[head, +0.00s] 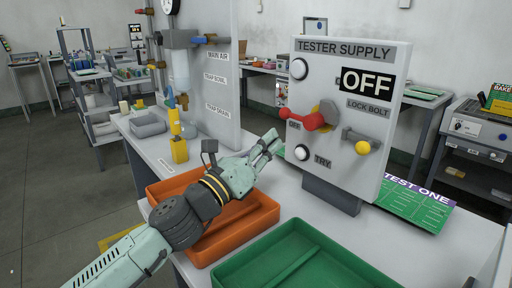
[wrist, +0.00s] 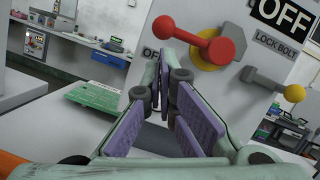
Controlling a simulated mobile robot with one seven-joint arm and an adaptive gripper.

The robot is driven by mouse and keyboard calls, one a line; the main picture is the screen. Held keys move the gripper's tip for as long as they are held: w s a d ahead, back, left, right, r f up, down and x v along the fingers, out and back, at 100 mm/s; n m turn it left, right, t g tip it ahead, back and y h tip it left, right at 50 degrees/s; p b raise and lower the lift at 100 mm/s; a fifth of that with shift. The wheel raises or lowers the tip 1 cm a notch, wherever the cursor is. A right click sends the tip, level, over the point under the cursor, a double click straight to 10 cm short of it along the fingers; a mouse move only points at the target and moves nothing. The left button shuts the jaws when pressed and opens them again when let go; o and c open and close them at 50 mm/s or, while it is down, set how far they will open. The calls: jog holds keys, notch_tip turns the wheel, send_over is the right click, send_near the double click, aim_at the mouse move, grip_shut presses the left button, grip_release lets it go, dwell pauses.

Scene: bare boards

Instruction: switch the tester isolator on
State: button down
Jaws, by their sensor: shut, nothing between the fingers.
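The TESTER SUPPLY board (head: 350,75) stands upright on the bench, its window reading OFF (head: 366,82). Its red isolator handle (head: 305,120) sits on a yellow disc, its small ball end pointing left beside the small OFF label. The handle also shows in the wrist view (wrist: 205,45). The lock bolt (head: 356,138), a grey bar with a yellow knob, is to the right of the handle. My gripper (head: 273,140) is shut and empty, in front of the board and below left of the handle. In the wrist view its fingertips (wrist: 165,62) appear just below the handle, apparently apart from it.
A white TRY button (head: 301,153) is below the handle, and another white round (head: 298,69) above. A grey air panel (head: 222,80) stands left.

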jog(key=x, duration=0.3)
jog(key=shift+p, duration=0.35)
jog(key=shift+w+b, duration=0.2)
jog(key=shift+b, duration=0.1)
jog(key=shift+m, duration=0.4)
jog(key=shift+r+b, duration=0.2)
jog(key=shift+b, duration=0.15)
